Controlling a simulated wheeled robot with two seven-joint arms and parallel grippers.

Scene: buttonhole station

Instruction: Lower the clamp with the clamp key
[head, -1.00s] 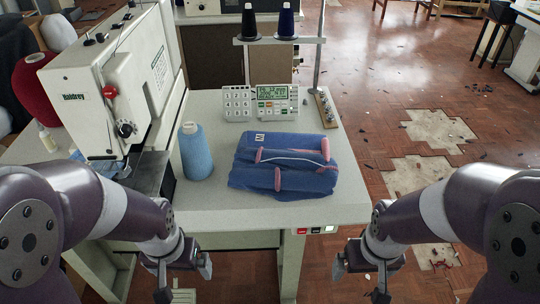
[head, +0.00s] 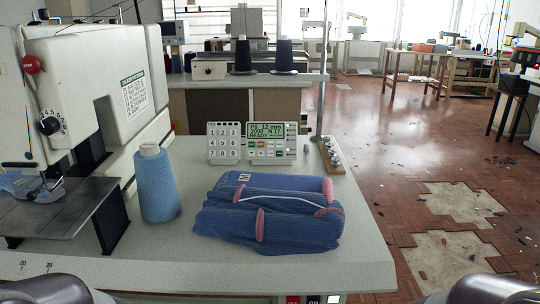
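The control panel has a number keypad (head: 229,143) on the left and a display unit (head: 272,142) on the right. Its green screen shows small text with READY on the bottom line. Small coloured keys sit below the screen; I cannot tell which is the clamp key. The sewing machine (head: 90,80) stands at the left. Its clamp (head: 42,190) shows under the head, near the left edge, over the dark work plate (head: 70,212). I cannot tell whether it touches the plate. Only parts of my arms show at the bottom edge; both grippers are out of view.
A blue thread cone (head: 158,185) stands between the machine and a folded blue garment (head: 270,212) with pink bands. A narrow strip with knobs (head: 331,155) lies right of the panel. Red and ON switches (head: 304,300) are on the table's front edge.

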